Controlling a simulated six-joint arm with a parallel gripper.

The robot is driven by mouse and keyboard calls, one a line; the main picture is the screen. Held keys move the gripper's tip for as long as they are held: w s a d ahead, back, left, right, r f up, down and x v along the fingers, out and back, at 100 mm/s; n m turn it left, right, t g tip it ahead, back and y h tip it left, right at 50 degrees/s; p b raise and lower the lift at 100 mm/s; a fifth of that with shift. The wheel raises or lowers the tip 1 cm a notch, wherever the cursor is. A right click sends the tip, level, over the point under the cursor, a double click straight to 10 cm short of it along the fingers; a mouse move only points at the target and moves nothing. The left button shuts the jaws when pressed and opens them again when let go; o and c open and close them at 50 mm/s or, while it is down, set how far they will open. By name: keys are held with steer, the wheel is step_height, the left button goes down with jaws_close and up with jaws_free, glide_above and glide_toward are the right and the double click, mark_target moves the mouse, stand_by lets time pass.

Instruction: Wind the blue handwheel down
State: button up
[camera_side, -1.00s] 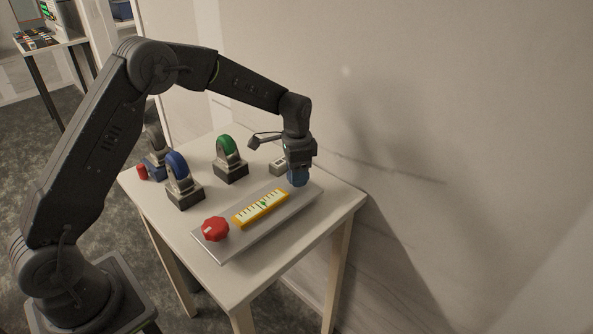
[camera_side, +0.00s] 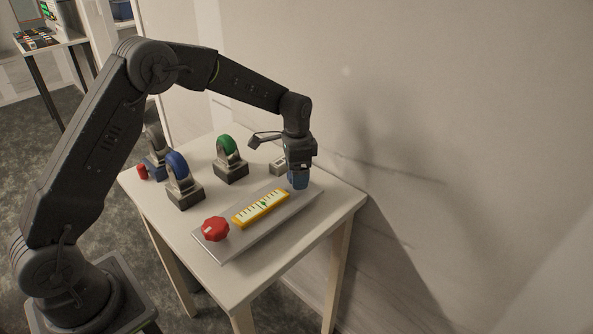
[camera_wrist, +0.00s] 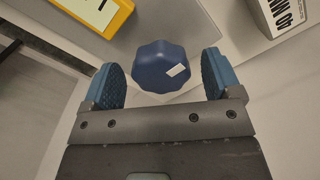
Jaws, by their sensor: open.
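The blue handwheel (camera_wrist: 158,66) shows in the wrist view as a faceted knob with a white mark on its top. My gripper (camera_wrist: 160,80) is open, with one blue-padded finger on each side of the wheel's near part and a visible gap on both sides. In the side view my gripper (camera_side: 298,182) points down over the far right end of the grey plate (camera_side: 222,252); it largely hides the blue wheel there. A yellow-framed scale (camera_side: 247,215) with a green mark lies mid-plate. It also shows at the wrist view's top left (camera_wrist: 118,20).
A red handwheel (camera_side: 215,228) sits at the plate's near left end. Blue (camera_side: 178,165) and green (camera_side: 226,147) rounded pieces on dark bases stand behind the plate. A small grey block (camera_side: 279,163) stands close behind my gripper. The white table's (camera_side: 335,210) right side is clear.

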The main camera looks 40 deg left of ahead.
step_height(320, 180, up, 14)
steer(key=shift+f, duration=0.15)
stand_by(0.4)
steer(key=s+d+r+n+t, duration=0.1)
steer(key=s+r+n, duration=0.1)
steer(key=s+r, duration=0.35)
steer(key=s+d+r+n+t, duration=0.1)
steer(key=s+r+t, duration=0.15)
steer(key=s, duration=0.65)
steer(key=s+f+n+t, duration=0.1)
steer(key=s+n, duration=0.1)
steer(key=s, duration=0.6)
steer(key=s+d+f+n+t, duration=0.1)
steer(key=s+f+n, duration=0.1)
steer(key=s, duration=0.6)
steer(key=shift+s+f, duration=0.3)
steer(key=shift+s, duration=0.1)
